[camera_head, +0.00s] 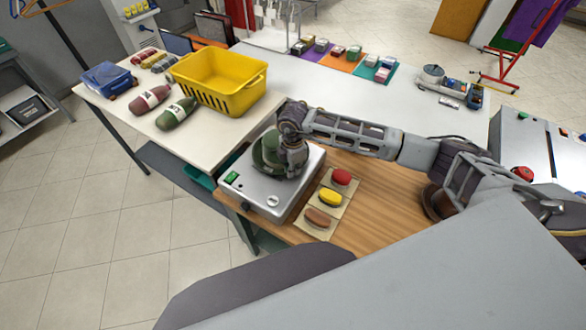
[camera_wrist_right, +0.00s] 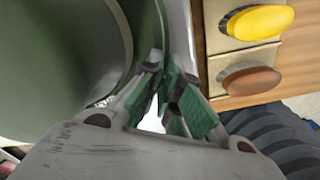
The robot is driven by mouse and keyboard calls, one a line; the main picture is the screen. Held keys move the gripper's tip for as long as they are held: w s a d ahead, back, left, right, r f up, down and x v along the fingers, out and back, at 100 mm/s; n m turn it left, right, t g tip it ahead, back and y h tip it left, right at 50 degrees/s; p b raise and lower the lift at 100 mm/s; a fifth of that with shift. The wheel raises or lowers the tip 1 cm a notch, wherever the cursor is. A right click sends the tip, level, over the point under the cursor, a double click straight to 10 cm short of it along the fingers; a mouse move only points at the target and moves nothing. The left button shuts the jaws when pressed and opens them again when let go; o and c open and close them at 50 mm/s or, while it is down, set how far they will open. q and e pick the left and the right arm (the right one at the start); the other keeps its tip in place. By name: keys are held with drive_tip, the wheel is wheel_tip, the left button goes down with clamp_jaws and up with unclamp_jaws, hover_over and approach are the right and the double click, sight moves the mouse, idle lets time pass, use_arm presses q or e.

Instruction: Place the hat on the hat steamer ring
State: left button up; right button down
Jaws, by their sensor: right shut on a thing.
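The green hat (camera_head: 264,153) is over the silver steamer box (camera_head: 262,200) on the wooden table. My right gripper (camera_head: 291,170) reaches in from the right and is shut on the hat's brim. In the right wrist view the hat (camera_wrist_right: 55,70) fills the left side, and its brim runs between the fingertips (camera_wrist_right: 172,85). The steamer ring is hidden under the hat and gripper, so I cannot tell whether the hat touches it. My left gripper is not in view.
Red, yellow and brown pads (camera_head: 330,197) lie on tiles just right of the steamer. Wooden tabletop (camera_head: 375,190) is clear further right.

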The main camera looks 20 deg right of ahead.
drive_tip(key=shift+f, duration=0.2)
drive_tip(key=c, duration=1.6)
unclamp_jaws()
drive_tip(key=shift+c, duration=0.2)
drive_tip(key=shift+r, duration=0.15)
wheel_tip(320, 180, up, 12)
drive_tip(key=b, duration=0.2)
